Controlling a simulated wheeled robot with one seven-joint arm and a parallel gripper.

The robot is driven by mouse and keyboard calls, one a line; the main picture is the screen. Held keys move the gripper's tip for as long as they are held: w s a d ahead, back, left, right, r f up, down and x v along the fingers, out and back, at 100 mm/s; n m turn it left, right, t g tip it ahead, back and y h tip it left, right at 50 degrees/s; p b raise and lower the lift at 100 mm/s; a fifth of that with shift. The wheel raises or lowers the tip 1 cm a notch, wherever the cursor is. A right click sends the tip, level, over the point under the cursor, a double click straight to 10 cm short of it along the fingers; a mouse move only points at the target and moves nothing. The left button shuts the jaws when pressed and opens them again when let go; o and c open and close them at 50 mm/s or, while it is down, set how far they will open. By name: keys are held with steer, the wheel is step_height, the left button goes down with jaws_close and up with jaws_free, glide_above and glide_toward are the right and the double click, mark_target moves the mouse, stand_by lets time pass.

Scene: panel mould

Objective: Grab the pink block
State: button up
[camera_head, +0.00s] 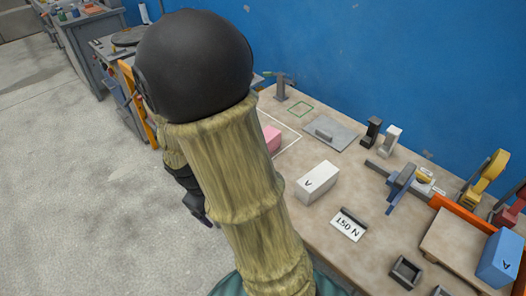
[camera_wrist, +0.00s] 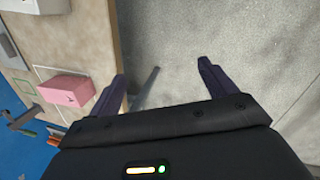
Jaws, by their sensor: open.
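The pink block (camera_head: 271,138) lies on the workbench (camera_head: 345,262) inside a pale outlined area, partly hidden behind my arm in the head view. In the wrist view the pink block (camera_wrist: 67,90) is whole, at the left, near the bench edge. My gripper (camera_wrist: 160,82) is open and empty, with its two dark fingers spread over the floor beside the bench. The block is to the left of the left finger, outside the jaws. In the head view my gripper (camera_head: 200,207) shows only in part behind my arm, left of the bench.
A white block (camera_head: 316,181) marked A and a "150 N" sign (camera_head: 348,224) stand on the bench. A grey plate (camera_head: 330,133), clamps and an orange-edged tray (camera_head: 455,212) with a blue block (camera_head: 501,257) are further right. A blue wall (camera_head: 400,60) closes the back. Open floor lies left.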

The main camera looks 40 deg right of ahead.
steer(key=w+d+f+n+g+h+b, duration=0.2)
steer(key=w+d+f+n+h+b, duration=0.45)
steer(key=d+f+n+h, duration=0.35)
steer(key=w+d+n+t+h+b, duration=0.2)
steer(key=w+n+t+h+b, duration=0.2)
steer(key=w, duration=0.6)
steer(key=shift+n+t+h, duration=0.6)
steer(key=shift+n, duration=0.3)
steer(key=shift+f, duration=0.1)
steer(key=d, duration=0.4)
steer(key=w+d, duration=0.1)
steer(key=d, duration=0.3)
steer(key=w+d, duration=0.1)
steer(key=d, duration=0.3)
steer(key=shift+d, duration=0.1)
